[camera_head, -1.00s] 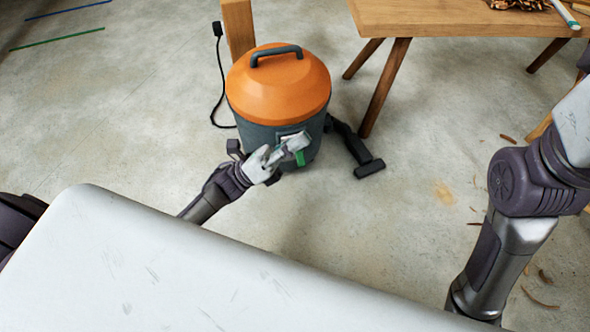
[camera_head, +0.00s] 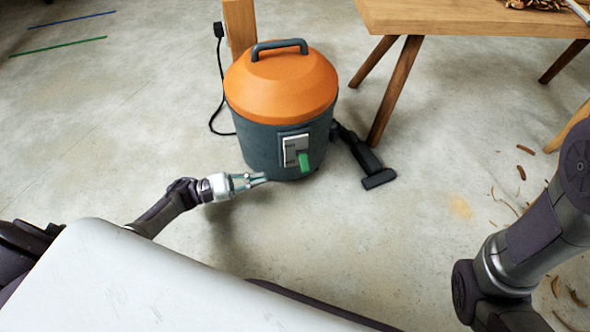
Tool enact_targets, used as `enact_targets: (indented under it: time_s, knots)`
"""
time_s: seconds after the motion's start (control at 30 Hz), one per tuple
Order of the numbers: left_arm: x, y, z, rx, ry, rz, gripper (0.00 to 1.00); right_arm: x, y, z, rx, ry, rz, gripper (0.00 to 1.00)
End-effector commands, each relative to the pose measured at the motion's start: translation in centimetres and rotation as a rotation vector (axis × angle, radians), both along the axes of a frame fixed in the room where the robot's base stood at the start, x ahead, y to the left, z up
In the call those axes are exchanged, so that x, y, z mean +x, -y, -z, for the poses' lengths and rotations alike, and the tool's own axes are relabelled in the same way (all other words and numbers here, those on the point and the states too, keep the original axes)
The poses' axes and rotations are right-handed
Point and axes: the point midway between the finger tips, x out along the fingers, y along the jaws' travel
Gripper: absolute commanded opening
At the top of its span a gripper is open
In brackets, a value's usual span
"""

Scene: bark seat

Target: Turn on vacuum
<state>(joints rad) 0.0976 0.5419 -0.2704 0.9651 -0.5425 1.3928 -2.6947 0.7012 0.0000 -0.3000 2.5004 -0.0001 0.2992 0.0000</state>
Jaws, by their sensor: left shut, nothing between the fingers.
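The vacuum (camera_head: 283,95) stands upright on the floor in the upper middle of the head view, with an orange lid, a dark handle on top and a dark grey body. On its front is a pale switch plate (camera_head: 290,146) with a green lever (camera_head: 304,161) at its lower right. My left gripper (camera_head: 262,178) is shut and empty, low in front of the vacuum and to the left of the plate. It appears apart from the green lever; whether it touches the vacuum's body I cannot tell. My right arm is at the right edge, with its gripper out of view.
A black hose nozzle (camera_head: 376,177) lies on the floor right of the vacuum. A power cord (camera_head: 215,112) runs up to a plug on a wooden post (camera_head: 240,28) behind it. A wooden table (camera_head: 470,18) stands at the upper right, with wood chips on the floor nearby.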

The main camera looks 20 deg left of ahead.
Motion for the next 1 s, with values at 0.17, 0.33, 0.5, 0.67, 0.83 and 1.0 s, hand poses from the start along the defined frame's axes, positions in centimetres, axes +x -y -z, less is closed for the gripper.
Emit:
enact_targets:
  time_s: [0.17,0.33,0.5,0.67,0.83,1.0]
  knots:
    - [0.4,0.9,-0.1,-0.002,0.000,0.001,0.00,0.0,0.0,0.2,0.000,0.000,0.000,0.40]
    - [1.6,3.4,-0.6,-0.004,0.002,0.003,0.00,0.0,0.0,0.9,0.000,0.000,0.000,0.40]
    - [3.0,6.1,-1.3,-0.004,0.002,0.003,0.00,0.0,0.0,1.7,0.000,0.000,0.000,0.40]
    - [4.0,7.9,-1.8,-0.003,0.000,0.002,0.00,0.0,0.0,2.3,0.000,0.001,0.000,0.40]
    - [4.4,8.7,-2.0,-0.001,-0.002,0.000,0.00,0.0,0.0,2.5,-0.001,0.001,0.000,0.40]
    - [4.5,8.8,-2.1,-0.002,-0.003,0.000,0.00,0.0,0.0,2.5,-0.001,0.001,0.000,0.40]
